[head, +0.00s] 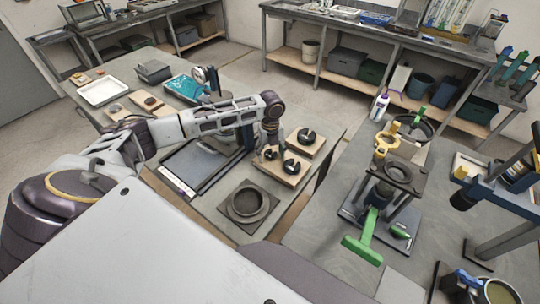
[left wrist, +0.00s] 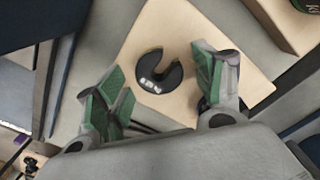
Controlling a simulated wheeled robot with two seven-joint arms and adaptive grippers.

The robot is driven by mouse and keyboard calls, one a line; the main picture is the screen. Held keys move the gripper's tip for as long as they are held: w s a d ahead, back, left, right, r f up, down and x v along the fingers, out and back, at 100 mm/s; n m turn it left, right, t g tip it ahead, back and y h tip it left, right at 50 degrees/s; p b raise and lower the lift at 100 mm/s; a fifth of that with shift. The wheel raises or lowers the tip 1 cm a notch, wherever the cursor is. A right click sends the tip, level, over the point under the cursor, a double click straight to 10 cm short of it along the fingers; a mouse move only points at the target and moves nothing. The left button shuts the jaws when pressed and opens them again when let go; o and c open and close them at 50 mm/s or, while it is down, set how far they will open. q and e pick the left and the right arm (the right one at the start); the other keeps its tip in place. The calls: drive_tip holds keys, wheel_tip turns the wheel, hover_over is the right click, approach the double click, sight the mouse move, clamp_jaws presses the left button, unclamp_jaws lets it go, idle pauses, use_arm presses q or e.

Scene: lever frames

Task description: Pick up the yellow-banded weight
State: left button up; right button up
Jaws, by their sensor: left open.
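In the left wrist view a black slotted weight (left wrist: 158,72) with white lettering lies flat on a wooden block (left wrist: 205,30). In the head view the left gripper (head: 268,141) points down over the wooden blocks, close to a small dark weight (head: 270,153). Two more dark weights, one at the back (head: 307,136) and one in front (head: 292,166), sit on blocks beside it. No band colour is clear there.
A round dark dish (head: 247,203) stands in front of the blocks. A black tray (head: 200,162) lies left of them under my arm. A stand with a green handle (head: 365,238) is on the right-hand table. A second block's dark disc (left wrist: 308,5) shows at the wrist view's corner.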

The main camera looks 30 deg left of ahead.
use_arm(q)
drive_tip(key=shift+c, duration=0.2)
drive_tip(key=c, duration=1.1)
drive_tip(key=shift+o, duration=0.2)
drive_tip(key=shift+r, duration=0.1)
drive_tip(key=shift+r, duration=0.75)
wheel_tip(320, 180, up, 8)
drive_tip(key=shift+r+b, duration=0.25)
drive_tip(key=shift+b, duration=0.15)
drive_tip(key=shift+r, duration=0.1)
drive_tip(key=shift+r+p, duration=1.4)
drive_tip(key=shift+p, duration=1.05)
